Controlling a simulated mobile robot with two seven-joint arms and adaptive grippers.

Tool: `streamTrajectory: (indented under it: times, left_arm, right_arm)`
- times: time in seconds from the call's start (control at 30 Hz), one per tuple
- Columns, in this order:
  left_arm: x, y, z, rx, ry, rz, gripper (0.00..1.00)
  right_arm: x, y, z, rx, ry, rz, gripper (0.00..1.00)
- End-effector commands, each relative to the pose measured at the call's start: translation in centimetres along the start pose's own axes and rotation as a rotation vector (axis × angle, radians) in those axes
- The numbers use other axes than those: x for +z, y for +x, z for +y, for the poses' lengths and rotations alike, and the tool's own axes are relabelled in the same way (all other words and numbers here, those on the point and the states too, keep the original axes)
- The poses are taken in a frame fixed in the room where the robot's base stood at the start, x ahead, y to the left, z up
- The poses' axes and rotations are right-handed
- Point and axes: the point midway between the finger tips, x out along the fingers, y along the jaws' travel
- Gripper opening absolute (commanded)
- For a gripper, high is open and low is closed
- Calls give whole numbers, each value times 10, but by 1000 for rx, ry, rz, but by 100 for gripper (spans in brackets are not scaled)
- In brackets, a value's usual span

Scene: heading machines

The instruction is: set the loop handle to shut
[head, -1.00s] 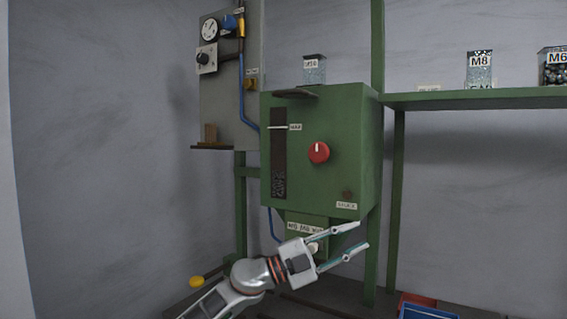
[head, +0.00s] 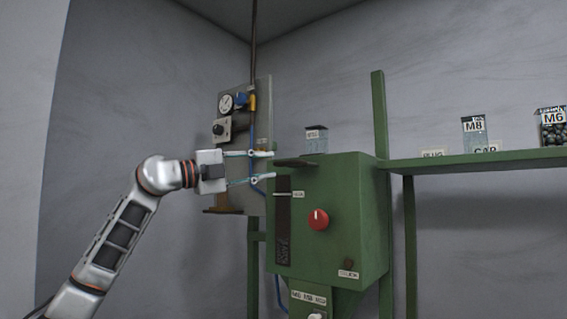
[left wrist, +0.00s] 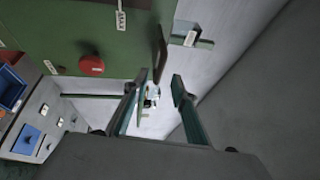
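A grey panel (head: 262,100) on the back wall carries a round gauge (head: 226,103), a blue part (head: 241,99) beside a yellow fitting (head: 252,103), and a black knob on a pale box (head: 221,130). I cannot tell which part is the loop handle. My left gripper (head: 272,165) is open in front of the panel's lower part, at the upper left of the green machine (head: 345,190). Its fingers hide part of a small yellow part (head: 262,145). My right gripper is not in view.
The machine has a red knob (head: 318,219), a dark flap (head: 295,162) and a clear jar (head: 317,139) on top. A green shelf (head: 480,161) at right holds jars. A drawer cabinet (left wrist: 42,118) shows in the left wrist view. Left of the panel is bare wall.

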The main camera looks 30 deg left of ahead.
Motion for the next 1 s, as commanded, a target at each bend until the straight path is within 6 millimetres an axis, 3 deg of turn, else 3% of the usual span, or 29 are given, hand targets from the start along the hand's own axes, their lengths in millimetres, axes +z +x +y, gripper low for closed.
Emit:
streamTrajectory:
  times: [0.2,0.4,0.77,0.87,1.0]
  left_arm:
    - [-1,36,-3,-2,-1,4,26]
    - [-1,58,-1,-1,-1,3,26]
    - [-1,63,0,-1,1,2,26]
    - [-1,63,0,-1,1,2,3]
    - [-1,63,0,-1,1,2,0]
  right_arm:
    - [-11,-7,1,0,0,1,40]
    - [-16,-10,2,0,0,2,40]
    - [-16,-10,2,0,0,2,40]
    - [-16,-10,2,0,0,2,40]
    - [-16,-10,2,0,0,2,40]
